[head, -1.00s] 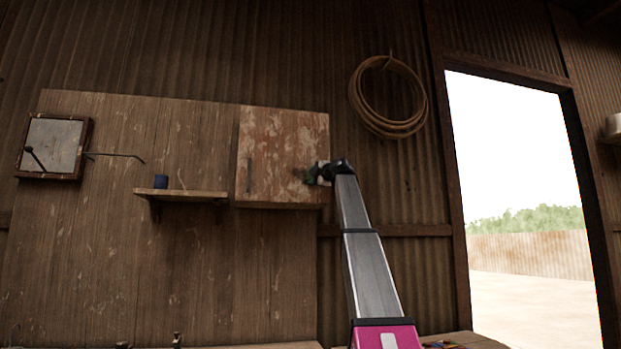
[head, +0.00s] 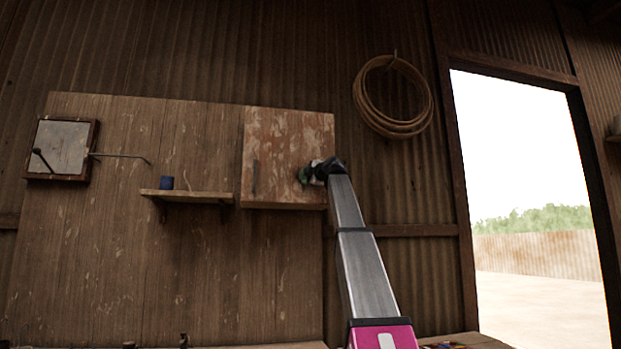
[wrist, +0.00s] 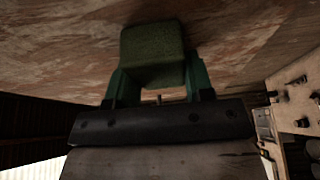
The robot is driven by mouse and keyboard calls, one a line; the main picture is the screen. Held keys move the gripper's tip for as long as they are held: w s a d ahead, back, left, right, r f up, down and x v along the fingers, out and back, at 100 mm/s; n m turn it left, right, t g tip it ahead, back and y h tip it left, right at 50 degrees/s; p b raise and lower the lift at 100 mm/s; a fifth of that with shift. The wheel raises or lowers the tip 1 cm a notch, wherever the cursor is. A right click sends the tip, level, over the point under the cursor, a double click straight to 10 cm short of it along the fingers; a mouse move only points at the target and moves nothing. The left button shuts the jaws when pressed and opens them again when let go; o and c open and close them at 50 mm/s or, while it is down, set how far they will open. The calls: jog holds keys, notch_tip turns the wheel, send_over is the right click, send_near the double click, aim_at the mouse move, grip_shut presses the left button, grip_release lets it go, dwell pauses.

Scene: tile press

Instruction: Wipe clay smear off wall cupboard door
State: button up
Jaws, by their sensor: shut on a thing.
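The wall cupboard door (head: 285,150) is a wooden panel with patchy reddish-brown and pale marks, and a dark vertical handle at its left. My gripper (head: 306,175) is at the right part of the door, below mid-height. In the wrist view my gripper (wrist: 157,88) has green fingers shut on a dark green sponge-like block (wrist: 153,48). The block is at or very near the door surface (wrist: 60,45); I cannot tell whether it touches. A separate clay smear cannot be told from the door's patches, and the gripper and block hide part of the door.
A framed panel (head: 62,148) with a thin rod (head: 122,157) is farther left. A coiled hose (head: 393,96) hangs to the right, before an open doorway (head: 525,190).

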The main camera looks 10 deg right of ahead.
aim_at(285, 175)
jog(key=shift+a, duration=3.6)
jog(key=shift+r, duration=0.25)
jog(key=shift+s+d, duration=0.1)
jog(key=shift+d, duration=1.95)
jog(key=d, duration=0.8)
jog(key=shift+a, duration=0.15)
jog(key=shift+a, duration=5.9)
